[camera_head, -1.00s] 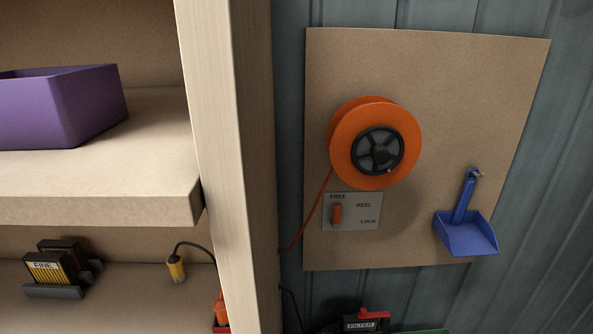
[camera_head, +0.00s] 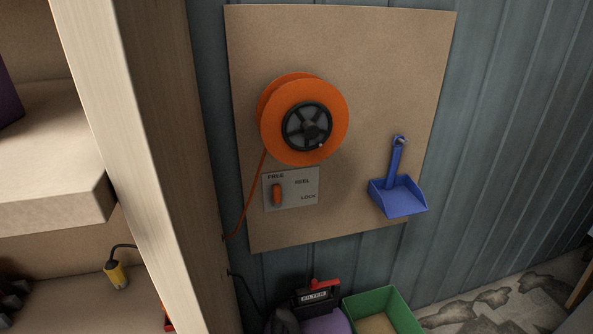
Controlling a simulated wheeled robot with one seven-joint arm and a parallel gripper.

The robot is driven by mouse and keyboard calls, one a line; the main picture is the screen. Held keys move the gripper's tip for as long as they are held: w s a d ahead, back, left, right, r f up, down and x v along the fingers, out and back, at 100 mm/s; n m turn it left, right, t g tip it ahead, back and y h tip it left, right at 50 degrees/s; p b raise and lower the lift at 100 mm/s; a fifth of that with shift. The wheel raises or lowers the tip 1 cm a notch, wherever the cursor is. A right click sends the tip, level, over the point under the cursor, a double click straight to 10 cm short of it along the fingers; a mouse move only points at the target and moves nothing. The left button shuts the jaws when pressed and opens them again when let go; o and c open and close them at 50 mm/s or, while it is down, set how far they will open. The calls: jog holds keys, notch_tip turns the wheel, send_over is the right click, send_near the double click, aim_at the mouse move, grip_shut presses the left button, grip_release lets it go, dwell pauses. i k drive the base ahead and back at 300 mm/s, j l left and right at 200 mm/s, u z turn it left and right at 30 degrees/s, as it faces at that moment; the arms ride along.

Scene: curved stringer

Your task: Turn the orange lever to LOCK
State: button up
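The orange lever (camera_head: 277,194) sits on a grey label plate (camera_head: 303,201) on the wall board. It stands upright, its top end toward the word FREE. The word LOCK is at the plate's lower right and REEL at its middle right. An orange reel (camera_head: 304,119) with a black hub hangs just above the plate, and an orange cord runs from it down to the left. My gripper is not in this view.
A wooden shelf unit (camera_head: 147,150) stands close on the left, its upright near the board (camera_head: 345,40). A blue dustpan (camera_head: 398,195) hangs to the right. Below are a black FILTER item (camera_head: 315,296) with a red handle and a green bin (camera_head: 400,310).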

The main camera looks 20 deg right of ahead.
aim_at(276, 199)
jog(key=i+l, duration=0.85)
jog(key=l, duration=0.15)
jog(key=j+u, duration=0.05)
